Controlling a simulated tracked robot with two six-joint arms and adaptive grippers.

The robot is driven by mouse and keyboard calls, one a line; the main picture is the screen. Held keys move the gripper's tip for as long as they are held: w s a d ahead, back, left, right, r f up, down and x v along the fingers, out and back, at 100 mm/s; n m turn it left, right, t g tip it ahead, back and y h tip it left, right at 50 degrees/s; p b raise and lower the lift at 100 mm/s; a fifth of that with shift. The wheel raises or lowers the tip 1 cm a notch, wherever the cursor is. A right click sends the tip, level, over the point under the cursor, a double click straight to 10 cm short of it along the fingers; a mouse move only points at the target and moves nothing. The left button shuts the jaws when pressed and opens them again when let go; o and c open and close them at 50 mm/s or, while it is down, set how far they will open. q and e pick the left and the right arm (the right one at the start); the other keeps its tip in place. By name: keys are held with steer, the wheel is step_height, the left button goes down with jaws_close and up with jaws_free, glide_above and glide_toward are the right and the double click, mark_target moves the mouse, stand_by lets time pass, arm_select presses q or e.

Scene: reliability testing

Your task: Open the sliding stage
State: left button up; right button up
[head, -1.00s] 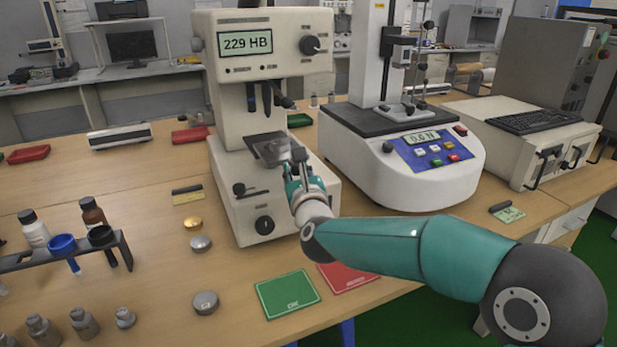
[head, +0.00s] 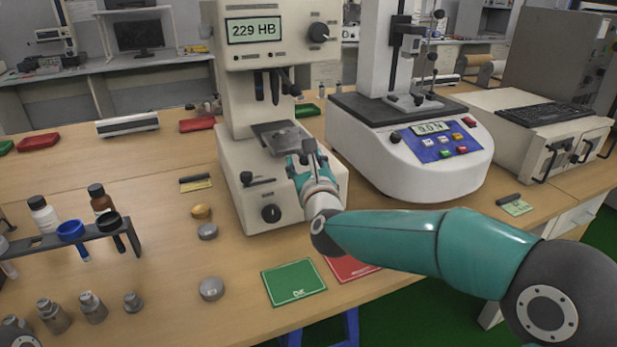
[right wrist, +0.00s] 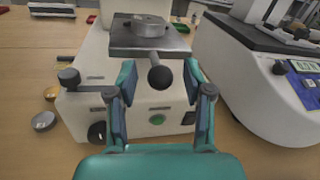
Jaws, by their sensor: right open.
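The sliding stage (head: 276,132) is a dark metal plate on the white hardness tester (head: 235,165), under its indenters. A round grey block lies on it, seen best in the right wrist view (right wrist: 148,24). A stalk with a black ball knob (right wrist: 160,77) sticks out from the stage's front edge toward me. My right gripper (head: 309,163) is open in front of the stage. In the right wrist view its fingers (right wrist: 160,88) stand on either side of the knob with gaps on both sides. How far the knob reaches between them is hard to tell. My left gripper is out of view.
A white force tester (head: 400,165) stands close on the right. A green mat (head: 293,282) and a red mat (head: 347,268) lie in front. A vial rack (head: 60,238) and several metal samples are on the left. The bench left of the tester is partly clear.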

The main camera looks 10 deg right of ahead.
steer(key=s, duration=1.1)
steer(key=shift+s, duration=0.15)
steer(key=shift+f, duration=0.1)
